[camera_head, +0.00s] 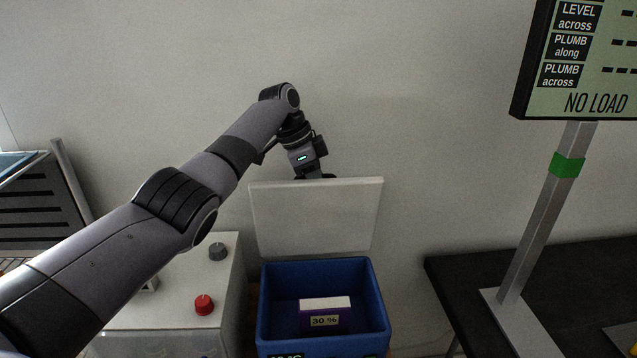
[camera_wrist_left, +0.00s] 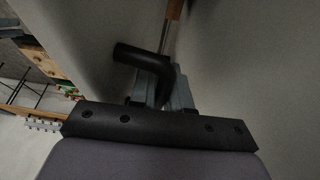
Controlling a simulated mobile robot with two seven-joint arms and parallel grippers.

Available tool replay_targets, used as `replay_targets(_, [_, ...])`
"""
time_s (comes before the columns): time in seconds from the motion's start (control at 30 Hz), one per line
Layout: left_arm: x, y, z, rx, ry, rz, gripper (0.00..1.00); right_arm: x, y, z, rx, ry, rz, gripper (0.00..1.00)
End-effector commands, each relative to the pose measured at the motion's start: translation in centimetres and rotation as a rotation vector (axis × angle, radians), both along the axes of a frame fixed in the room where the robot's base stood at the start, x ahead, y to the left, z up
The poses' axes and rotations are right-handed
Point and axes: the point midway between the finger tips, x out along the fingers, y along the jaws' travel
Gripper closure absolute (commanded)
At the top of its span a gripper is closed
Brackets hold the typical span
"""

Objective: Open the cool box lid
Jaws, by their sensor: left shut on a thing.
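The cool box (camera_head: 264,305) is a blue open-topped box at the bottom centre of the head view. Its white lid (camera_head: 317,220) stands raised, close to upright, at the back of the box, near the wall. My left gripper (camera_head: 314,177) is at the lid's top edge, its fingertips mostly hidden there. In the left wrist view the gripper (camera_wrist_left: 163,88) is shut on a dark bar (camera_wrist_left: 145,57), which looks like the lid's handle. Inside the box is a purple block with a white top (camera_head: 325,314), labelled "30 %". My right gripper is not in view.
A white cabinet with a red knob (camera_head: 204,305) and a grey knob (camera_head: 218,251) stands left of the box. To the right is a dark table (camera_head: 470,270) with a display (camera_head: 585,60) on a post. A pale wall is behind.

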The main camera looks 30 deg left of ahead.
Motion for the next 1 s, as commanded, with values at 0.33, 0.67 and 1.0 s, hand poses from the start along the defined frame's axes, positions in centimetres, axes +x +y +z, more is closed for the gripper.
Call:
replay_targets(0.33, [-0.1, 0.0, -0.3, 0.000, 0.006, 0.000, 0.80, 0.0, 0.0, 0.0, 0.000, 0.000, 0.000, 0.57])
replay_targets(0.67, [-0.1, 0.1, 0.1, 0.000, 0.002, 0.000, 0.77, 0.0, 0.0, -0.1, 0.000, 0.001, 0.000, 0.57])
replay_targets(1.0, [-0.9, 1.7, 4.5, 0.000, 0.002, 0.001, 0.77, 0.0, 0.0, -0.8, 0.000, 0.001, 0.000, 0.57])
